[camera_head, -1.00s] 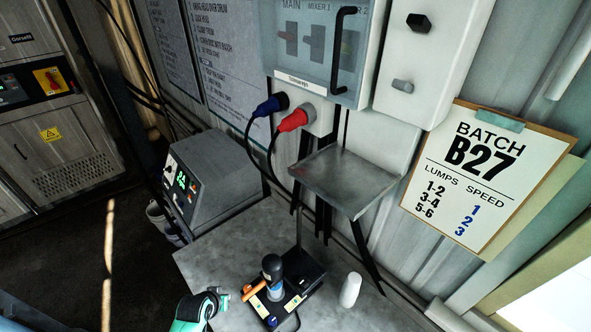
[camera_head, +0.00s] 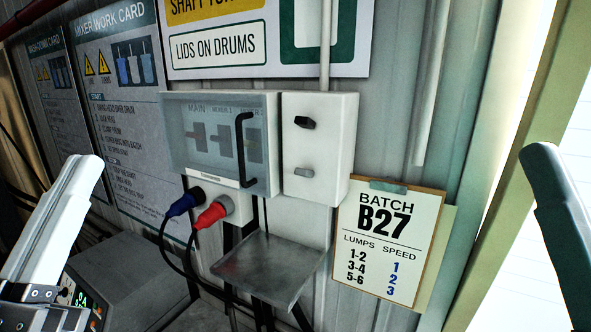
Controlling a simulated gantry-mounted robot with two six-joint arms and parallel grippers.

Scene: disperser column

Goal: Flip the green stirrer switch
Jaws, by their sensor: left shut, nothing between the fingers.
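No green stirrer switch can be made out. A wall switch box (camera_head: 172,135) with a clear cover and a black handle holds dark switches, with "MAIN" lettered above one. A white box (camera_head: 320,160) to its right carries a black knob (camera_head: 305,122) and a grey knob (camera_head: 303,171). My left gripper (camera_head: 75,182) is raised at the lower left, shut and empty, well apart from both boxes. At the right edge is a pale, dark-sided part of my right arm or gripper (camera_head: 560,215); its jaws cannot be made out.
A blue plug (camera_head: 186,203) and a red plug (camera_head: 212,215) with cables sit below the switch box. A metal shelf (camera_head: 270,268) juts out under them. A clipboard (camera_head: 388,240) reads "BATCH B27". A grey unit with a green display (camera_head: 82,300) stands lower left.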

